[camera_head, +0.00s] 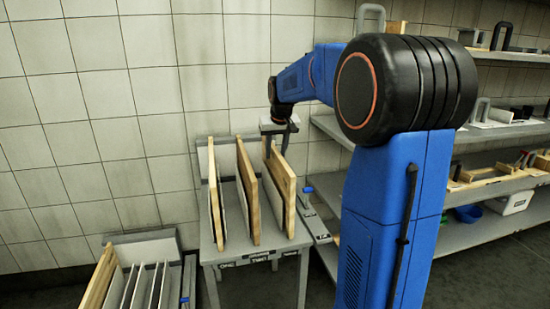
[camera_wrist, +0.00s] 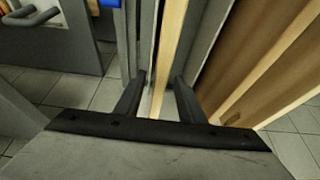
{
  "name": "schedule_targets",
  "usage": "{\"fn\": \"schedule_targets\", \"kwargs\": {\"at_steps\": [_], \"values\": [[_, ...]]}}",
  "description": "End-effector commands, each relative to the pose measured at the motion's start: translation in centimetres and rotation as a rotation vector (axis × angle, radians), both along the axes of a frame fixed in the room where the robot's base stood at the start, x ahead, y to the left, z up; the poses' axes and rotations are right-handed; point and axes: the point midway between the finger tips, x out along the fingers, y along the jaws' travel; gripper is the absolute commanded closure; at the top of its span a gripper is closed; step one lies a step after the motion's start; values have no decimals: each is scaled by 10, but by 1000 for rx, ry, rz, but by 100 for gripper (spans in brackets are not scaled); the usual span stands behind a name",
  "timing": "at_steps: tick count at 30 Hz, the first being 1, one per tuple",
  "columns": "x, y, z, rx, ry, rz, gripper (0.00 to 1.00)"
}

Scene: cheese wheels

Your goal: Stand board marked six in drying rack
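Several wood-edged boards stand upright on a grey table rack in the head view: a left board (camera_head: 213,195), a middle board (camera_head: 250,195) and a right board (camera_head: 283,195). No six is readable on any of them. The rack stand (camera_head: 222,255) has dark labels on its front edge; two seem to read ONE and TWO. My gripper (camera_head: 281,137) is pointed down at the top of the right board. In the wrist view my gripper (camera_wrist: 159,82) has its fingers apart, on either side of a board's pale wood edge (camera_wrist: 170,45). Contact is not clear.
A lower rack (camera_head: 140,245) with several thin plates and a wooden board stands at the lower left. Grey shelves (camera_head: 480,185) with blocks, a blue bowl (camera_head: 467,214) and a white bin (camera_head: 507,203) are at the right. My arm hides part of them. Tiled wall is behind.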

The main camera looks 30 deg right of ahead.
Motion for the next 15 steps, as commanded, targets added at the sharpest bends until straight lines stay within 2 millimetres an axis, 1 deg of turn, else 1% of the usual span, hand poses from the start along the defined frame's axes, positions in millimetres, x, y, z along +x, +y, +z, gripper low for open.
{"fn": "schedule_targets", "kwargs": {"at_steps": [1,3,15], "values": [[-4,1,11,-1,-3,0,64],[-9,3,24,-1,-4,0,64],[-38,11,95,-1,-3,0,64]]}}
